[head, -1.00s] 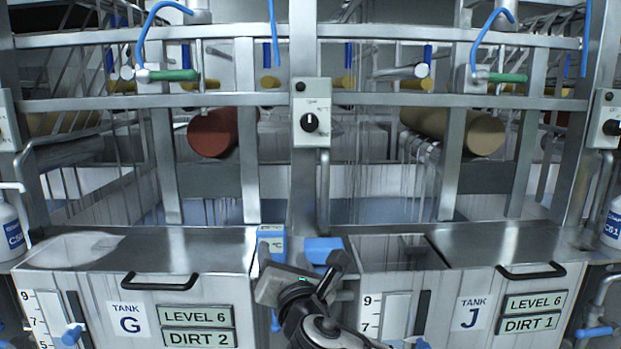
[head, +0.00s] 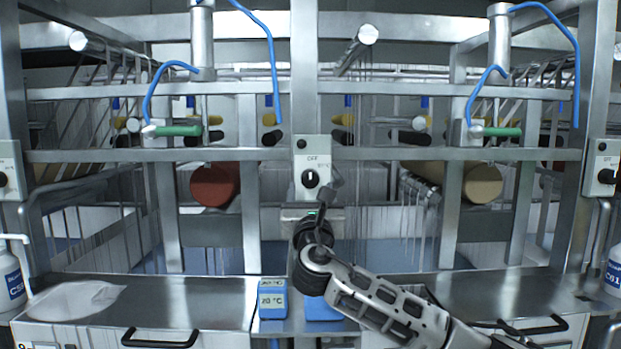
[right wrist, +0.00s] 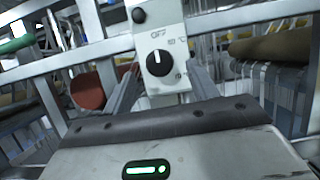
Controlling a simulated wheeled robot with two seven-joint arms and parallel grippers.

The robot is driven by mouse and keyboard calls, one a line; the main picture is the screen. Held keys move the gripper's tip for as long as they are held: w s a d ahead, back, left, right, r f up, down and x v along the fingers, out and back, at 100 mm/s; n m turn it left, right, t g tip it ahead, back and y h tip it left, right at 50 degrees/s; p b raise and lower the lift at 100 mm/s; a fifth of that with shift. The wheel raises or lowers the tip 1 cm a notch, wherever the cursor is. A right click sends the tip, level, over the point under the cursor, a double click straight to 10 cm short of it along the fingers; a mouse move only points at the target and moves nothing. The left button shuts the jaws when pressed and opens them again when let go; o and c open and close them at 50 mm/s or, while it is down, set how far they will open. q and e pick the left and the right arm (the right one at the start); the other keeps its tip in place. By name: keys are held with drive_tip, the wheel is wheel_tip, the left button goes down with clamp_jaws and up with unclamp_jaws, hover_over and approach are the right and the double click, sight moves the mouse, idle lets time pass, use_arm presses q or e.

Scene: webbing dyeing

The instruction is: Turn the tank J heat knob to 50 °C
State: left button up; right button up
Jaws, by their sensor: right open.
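A black heat knob (head: 311,179) with a white pointer mark sits on a light grey control panel (head: 307,148) on the central post. Its mark points up, toward the "OFF" print. In the right wrist view the knob (right wrist: 159,63) shows ahead, between the two fingers. My right gripper (head: 320,198) is open and empty in front of the panel's lower part, apart from the knob as far as I can tell. The tank J label is out of view now. My left gripper is not in view.
Similar knob panels stand at the far left (head: 8,180) and far right (head: 604,178). Metal rails (head: 400,154) cross behind the gripper. A red roll (head: 214,185) lies left, a tan roll (head: 480,183) right.

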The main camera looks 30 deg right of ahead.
sight(311, 183)
drive_tip(key=shift+p+x, duration=0.3)
drive_tip(key=shift+x, duration=1.45)
drive_tip(key=c, duration=1)
drive_tip(key=shift+f, duration=0.1)
